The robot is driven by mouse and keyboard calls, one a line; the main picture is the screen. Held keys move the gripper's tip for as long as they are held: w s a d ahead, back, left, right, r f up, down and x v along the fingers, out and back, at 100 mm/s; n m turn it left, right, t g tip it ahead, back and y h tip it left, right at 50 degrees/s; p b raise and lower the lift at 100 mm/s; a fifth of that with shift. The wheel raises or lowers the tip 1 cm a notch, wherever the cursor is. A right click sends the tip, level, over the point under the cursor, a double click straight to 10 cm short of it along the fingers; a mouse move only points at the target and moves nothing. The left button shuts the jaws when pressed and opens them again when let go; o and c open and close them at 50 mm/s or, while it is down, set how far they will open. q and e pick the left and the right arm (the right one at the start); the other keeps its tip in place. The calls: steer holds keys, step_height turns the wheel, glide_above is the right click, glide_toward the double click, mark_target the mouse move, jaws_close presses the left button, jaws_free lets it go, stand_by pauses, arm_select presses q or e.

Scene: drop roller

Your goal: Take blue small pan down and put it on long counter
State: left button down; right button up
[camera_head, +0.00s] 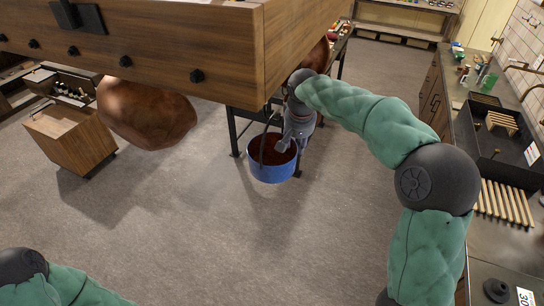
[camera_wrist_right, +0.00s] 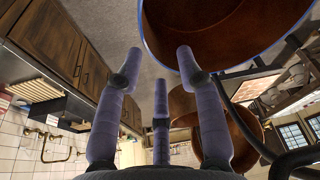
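The blue small pan (camera_head: 272,174), blue outside and red-brown inside, hangs beneath the wooden overhead rack (camera_head: 225,45) by a thin dark handle. It also fills the top of the right wrist view (camera_wrist_right: 215,40), where its blue rim is close. My right gripper (camera_head: 282,146) hangs down over the pan's opening. In the right wrist view its fingers (camera_wrist_right: 160,62) are spread, with nothing visibly clamped between them; one fingertip overlaps the pan's inside. Contact cannot be told. My left arm shows at the lower left; its gripper is outside the view. A long counter (camera_head: 494,248) runs along the right.
Copper pans hang from the rack at left (camera_head: 145,112) and behind my right arm (camera_head: 316,57). The counter holds a dark sink (camera_head: 500,140), wooden slats (camera_head: 503,203) and several small items. A wooden cabinet (camera_head: 70,138) stands at left. The middle floor is clear.

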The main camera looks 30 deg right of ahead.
steer(key=shift+x, duration=1.9)
steer(key=shift+s, duration=0.15)
jaws_close()
